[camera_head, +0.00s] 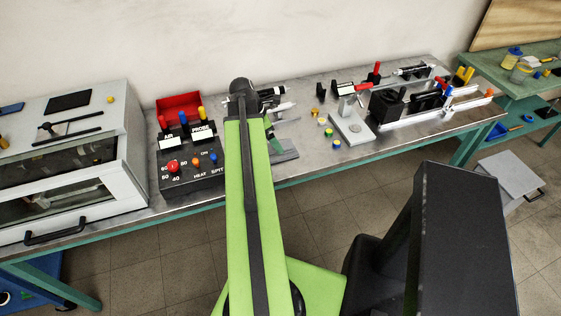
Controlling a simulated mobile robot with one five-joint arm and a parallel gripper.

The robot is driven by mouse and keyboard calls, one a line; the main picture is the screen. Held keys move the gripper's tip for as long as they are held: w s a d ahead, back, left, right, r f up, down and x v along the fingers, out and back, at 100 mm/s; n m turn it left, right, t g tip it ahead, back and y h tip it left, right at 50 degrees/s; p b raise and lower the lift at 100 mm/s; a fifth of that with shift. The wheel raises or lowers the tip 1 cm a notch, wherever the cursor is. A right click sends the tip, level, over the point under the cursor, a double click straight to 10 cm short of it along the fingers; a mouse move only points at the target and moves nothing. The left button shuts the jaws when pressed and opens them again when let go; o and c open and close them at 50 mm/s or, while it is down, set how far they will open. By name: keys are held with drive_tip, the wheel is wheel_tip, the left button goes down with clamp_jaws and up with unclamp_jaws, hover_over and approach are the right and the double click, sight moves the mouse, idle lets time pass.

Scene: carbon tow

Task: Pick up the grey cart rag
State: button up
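I cannot clearly pick out the grey cart rag. A light grey flat-topped cart or box (511,174) stands low at the right, beyond the bench end, and no separate cloth can be made out on it. My green arm reaches forward over the bench. My gripper (277,101) is at its far end, above the metal bench top, partly hidden by the arm. It is far from the grey cart. Whether its fingers are open or shut is unclear. A grey flat piece (286,151) lies on the bench beside the arm; I cannot tell what it is.
The metal bench (314,160) holds a white cabinet (125,165), a black control box (193,179) with knobs, a red bin (178,104) and a fixture (352,127) with a rail. A green table (515,80) stands at the right. Tiled floor shows below.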

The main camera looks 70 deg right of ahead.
drive_tip(key=shift+b+x, duration=0.4)
drive_tip(key=shift+x, duration=0.8)
drive_tip(key=b+x, duration=0.5)
drive_tip(key=shift+a+f, duration=0.1)
drive_tip(key=shift+f, duration=0.1)
drive_tip(key=shift+r, duration=0.2)
drive_tip(key=c, duration=1.4)
drive_tip(key=shift+p, duration=0.3)
